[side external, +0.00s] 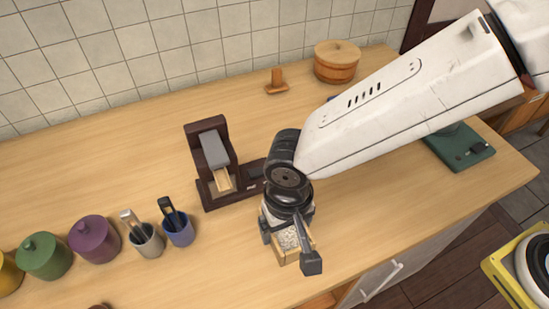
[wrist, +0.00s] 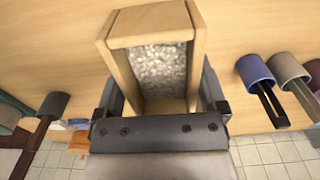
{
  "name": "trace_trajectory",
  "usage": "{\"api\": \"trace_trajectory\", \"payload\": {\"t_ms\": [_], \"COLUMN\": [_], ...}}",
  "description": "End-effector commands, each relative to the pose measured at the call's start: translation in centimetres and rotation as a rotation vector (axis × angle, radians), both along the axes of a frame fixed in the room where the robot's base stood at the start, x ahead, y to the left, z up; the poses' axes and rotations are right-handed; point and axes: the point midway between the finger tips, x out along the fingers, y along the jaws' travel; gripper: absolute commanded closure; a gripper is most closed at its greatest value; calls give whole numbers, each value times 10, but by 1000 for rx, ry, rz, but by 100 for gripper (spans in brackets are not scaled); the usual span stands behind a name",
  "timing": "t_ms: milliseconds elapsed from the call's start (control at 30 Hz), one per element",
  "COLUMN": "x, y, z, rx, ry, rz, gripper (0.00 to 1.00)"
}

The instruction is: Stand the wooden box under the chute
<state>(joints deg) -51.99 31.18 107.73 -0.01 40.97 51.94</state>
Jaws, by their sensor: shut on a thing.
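The wooden box (side external: 284,257) is light wood, with pale speckled contents showing in it. My gripper (side external: 290,243) is shut on it, its fingers on opposite sides, near the counter's front. Whether the box touches the counter is unclear. In the wrist view the box (wrist: 151,41) shows between the fingers of my gripper (wrist: 160,98). The chute (side external: 214,151) is a grey sloping piece on a dark brown stand (side external: 191,150), left of and behind my gripper. A light wooden piece (side external: 222,181) shows at its lower end. My wrist hides part of the stand's right side.
A grey cup (side external: 146,242) and a blue cup (side external: 181,231) with utensils stand left of my gripper, near purple (side external: 94,238) and green (side external: 43,256) jars. A round wooden tub (side external: 336,66) and a small orange-brown stand (side external: 276,82) are at the back. The counter's left rear is clear.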

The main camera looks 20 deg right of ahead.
Motion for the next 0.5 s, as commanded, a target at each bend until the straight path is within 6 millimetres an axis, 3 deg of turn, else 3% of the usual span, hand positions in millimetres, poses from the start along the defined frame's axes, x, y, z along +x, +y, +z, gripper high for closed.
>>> {"api": "trace_trajectory", "payload": {"t_ms": [500], "x": [46], "y": [42], "z": [-38], "rx": [-2], "ry": [2], "rz": [-1], "gripper": [78]}}
